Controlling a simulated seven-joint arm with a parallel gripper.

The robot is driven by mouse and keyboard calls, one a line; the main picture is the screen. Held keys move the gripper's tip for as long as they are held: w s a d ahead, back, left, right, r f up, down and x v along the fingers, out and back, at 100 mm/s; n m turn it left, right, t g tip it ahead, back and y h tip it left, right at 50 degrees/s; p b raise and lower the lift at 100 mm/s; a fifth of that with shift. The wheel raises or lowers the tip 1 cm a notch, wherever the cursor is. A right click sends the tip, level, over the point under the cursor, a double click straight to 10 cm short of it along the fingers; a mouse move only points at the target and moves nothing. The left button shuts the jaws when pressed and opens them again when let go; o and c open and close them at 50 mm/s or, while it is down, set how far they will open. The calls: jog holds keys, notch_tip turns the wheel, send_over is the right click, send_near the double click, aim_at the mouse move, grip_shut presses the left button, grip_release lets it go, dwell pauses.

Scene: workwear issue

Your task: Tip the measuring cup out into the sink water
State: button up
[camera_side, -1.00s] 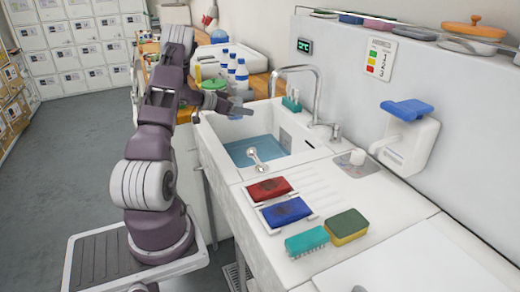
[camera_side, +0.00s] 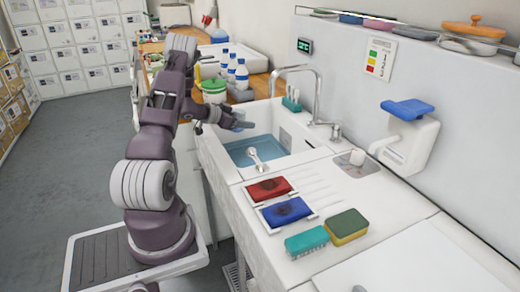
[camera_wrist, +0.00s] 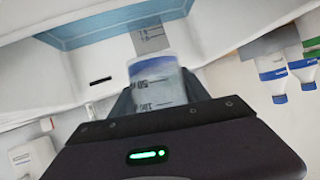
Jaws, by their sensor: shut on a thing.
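My gripper (camera_side: 232,121) is shut on the measuring cup and holds it over the left end of the sink. The water also shows at the top of the wrist view (camera_wrist: 100,25).
A chrome tap (camera_side: 318,90) rises behind the sink. Bottles (camera_side: 242,75) and a green-rimmed tub (camera_side: 214,90) stand on the wooden counter beyond. A white-ended object (camera_side: 253,155) lies at the sink's near side. Red (camera_side: 268,188) and blue (camera_side: 287,211) sponges lie on the drainboard.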

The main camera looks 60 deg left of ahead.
jog(key=d+f+m+y, duration=0.1)
jog(key=m+y, duration=0.1)
jog(key=w+d+f+m+g+y, duration=0.1)
jog(key=m+y, duration=0.1)
jog(key=m, duration=0.1)
jog(key=d+f+m+g+y, duration=0.1)
jog(key=m+y, duration=0.1)
jog(key=shift+w+d+f+m+y, duration=0.2)
jog(key=shift+w+d+m+y, duration=0.1)
jog(key=shift+d, duration=0.1)
dwell(0.7)
jog(key=shift+r, duration=0.15)
dwell(0.3)
jog(key=shift+d+m, duration=0.15)
jog(key=shift+m, duration=0.15)
jog(key=shift+w+d+r+m+y+p, duration=0.3)
jog(key=shift+d+r+m+y, duration=0.25)
jog(key=shift+m+y, duration=0.25)
jog(key=shift+d+r+m+y, duration=0.1)
jog(key=shift+m+y, duration=0.2)
